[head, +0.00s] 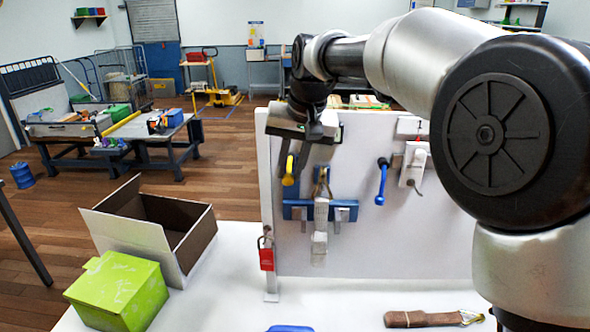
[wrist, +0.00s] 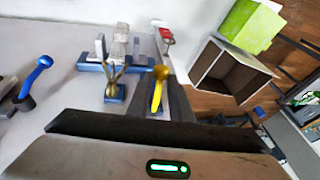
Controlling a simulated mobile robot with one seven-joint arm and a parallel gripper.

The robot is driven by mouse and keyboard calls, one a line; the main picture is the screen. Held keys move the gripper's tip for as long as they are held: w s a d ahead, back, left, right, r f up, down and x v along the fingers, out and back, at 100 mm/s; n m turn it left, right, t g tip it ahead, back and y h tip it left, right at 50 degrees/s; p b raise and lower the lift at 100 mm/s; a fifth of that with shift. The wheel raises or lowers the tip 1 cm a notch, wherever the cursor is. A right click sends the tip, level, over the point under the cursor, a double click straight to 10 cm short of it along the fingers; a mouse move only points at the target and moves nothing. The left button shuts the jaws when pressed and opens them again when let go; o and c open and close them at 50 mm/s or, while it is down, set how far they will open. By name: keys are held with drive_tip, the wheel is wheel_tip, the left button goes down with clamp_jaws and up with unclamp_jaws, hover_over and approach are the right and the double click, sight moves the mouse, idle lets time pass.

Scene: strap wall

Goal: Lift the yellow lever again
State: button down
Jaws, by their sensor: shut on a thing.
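The yellow lever (head: 289,172) is at the upper left of the upright white panel (head: 340,245), its rounded end pointing down. My gripper (head: 305,158) is at the panel's upper left, beside and over the lever. In the wrist view the lever (wrist: 158,88) lies between my gripper's dark fingers (wrist: 163,100), which are shut on it. Its rounded end sticks out past the fingertips.
Right of the lever is a blue bracket (head: 345,211) with a grey strap. A blue lever (head: 381,182) is farther right. A red padlock (head: 266,258) hangs at the panel's left edge. An open cardboard box (head: 150,232) and a green box (head: 118,292) stand left on the table.

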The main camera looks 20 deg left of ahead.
drive_tip(key=shift+w+r+g, duration=0.3)
drive_tip(key=shift+r+g, duration=0.25)
drive_tip(key=shift+g, duration=0.15)
drive_tip(key=shift+h, duration=0.3)
drive_tip(key=c, duration=1.6)
unclamp_jaws()
